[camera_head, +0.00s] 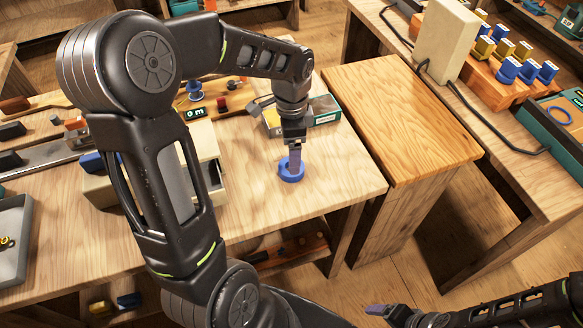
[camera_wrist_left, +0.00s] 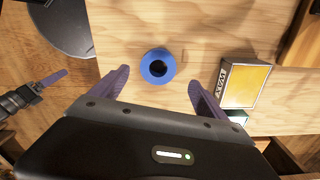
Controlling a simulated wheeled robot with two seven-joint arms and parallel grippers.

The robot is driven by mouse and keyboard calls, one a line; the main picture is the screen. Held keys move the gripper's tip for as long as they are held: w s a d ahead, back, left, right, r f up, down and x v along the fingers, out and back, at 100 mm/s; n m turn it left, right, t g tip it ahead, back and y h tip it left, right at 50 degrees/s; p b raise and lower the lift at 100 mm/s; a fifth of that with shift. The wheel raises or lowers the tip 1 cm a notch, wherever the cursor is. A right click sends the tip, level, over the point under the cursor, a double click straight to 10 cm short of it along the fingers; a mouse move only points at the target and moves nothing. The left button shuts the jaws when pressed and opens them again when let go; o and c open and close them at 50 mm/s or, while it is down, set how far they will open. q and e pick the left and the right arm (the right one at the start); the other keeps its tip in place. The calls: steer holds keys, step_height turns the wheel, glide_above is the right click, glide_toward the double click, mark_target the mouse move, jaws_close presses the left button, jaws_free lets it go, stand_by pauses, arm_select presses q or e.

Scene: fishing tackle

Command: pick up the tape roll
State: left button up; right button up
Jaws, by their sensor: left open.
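The tape roll, a blue ring (camera_head: 291,177), lies flat on the wooden workbench (camera_head: 330,190) near its front right part. It also shows in the left wrist view (camera_wrist_left: 158,52), its hole dark. My left gripper (camera_head: 294,163) points down at the roll, its purple fingers overlapping the roll in the head view. In the left wrist view the two fingers (camera_wrist_left: 158,84) are spread wide and empty, with the roll ahead and between them. Whether they touch it I cannot tell. My right gripper (camera_head: 378,310) is low at the front right, away from the bench; its opening is unclear.
A box with a yellow face (camera_wrist_left: 247,83) lies on the bench right of the roll in the wrist view. A wooden block-like cabinet (camera_head: 400,115) stands right of the bench. A small display (camera_head: 195,113) and tools lie behind. Bare wood surrounds the roll.

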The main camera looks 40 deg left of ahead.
arm_select(q)
steer(key=shift+f, duration=0.2)
step_height(320, 180, down, 5)
steer(key=shift+s+d+p, duration=0.1)
steer(key=shift+d+p, duration=0.05)
steer(key=shift+p, duration=0.3)
steer(key=shift+c, duration=0.5)
steer(key=c, duration=1.4)
